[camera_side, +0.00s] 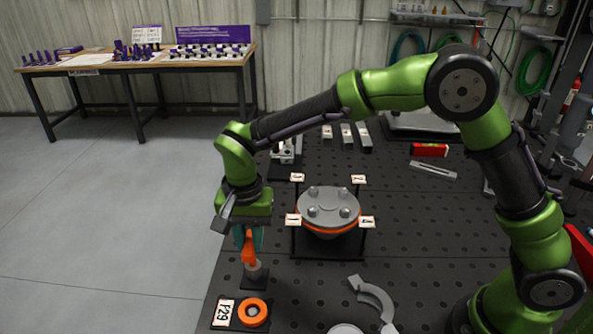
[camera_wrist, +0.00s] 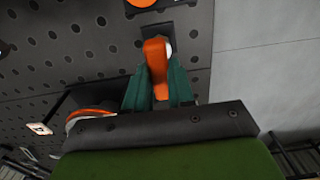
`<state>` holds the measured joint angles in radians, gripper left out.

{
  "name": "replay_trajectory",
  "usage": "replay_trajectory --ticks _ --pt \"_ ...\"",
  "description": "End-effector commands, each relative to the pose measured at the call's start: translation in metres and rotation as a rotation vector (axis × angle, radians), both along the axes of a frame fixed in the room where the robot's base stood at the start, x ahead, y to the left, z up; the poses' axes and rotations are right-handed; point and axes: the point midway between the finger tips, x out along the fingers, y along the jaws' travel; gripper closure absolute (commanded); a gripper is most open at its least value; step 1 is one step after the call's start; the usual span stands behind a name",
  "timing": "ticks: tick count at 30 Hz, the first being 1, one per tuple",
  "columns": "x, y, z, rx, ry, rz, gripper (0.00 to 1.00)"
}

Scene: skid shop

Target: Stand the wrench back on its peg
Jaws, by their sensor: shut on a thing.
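My gripper (camera_wrist: 160,92) is shut on an orange piece, which I take to be the wrench (camera_side: 249,247); the teal fingers lie on both sides of it in the wrist view (camera_wrist: 156,62). The wrench hangs below the gripper, roughly upright in the side view. Directly under it is a short grey cylinder (camera_side: 256,271) on a small black base (camera_side: 251,283), likely the peg. The wrench's lower end overlaps this cylinder in the picture; I cannot tell whether they touch. The fingers hide part of the wrench.
A black plate (camera_side: 221,328) with a P29 tag and an orange ring (camera_side: 252,312) lies in front. A round grey flange with orange edge (camera_side: 328,207) stands right on a black frame. A curved grey piece (camera_side: 372,294) lies at the front right. The bench's left edge is close.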

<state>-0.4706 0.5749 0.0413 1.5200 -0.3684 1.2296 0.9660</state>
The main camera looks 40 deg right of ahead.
Motion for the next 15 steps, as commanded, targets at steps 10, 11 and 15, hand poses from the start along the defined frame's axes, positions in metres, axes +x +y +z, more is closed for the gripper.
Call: replay_trajectory --ticks 10,11,15 --pt "0.0 0.0001 -0.007 0.0 0.0 -0.001 1.0" --pt "0.0 0.0001 -0.0076 0.0 0.0 -0.001 1.0" --pt "0.0 0.0001 -0.0105 0.0 0.0 0.0 1.0"
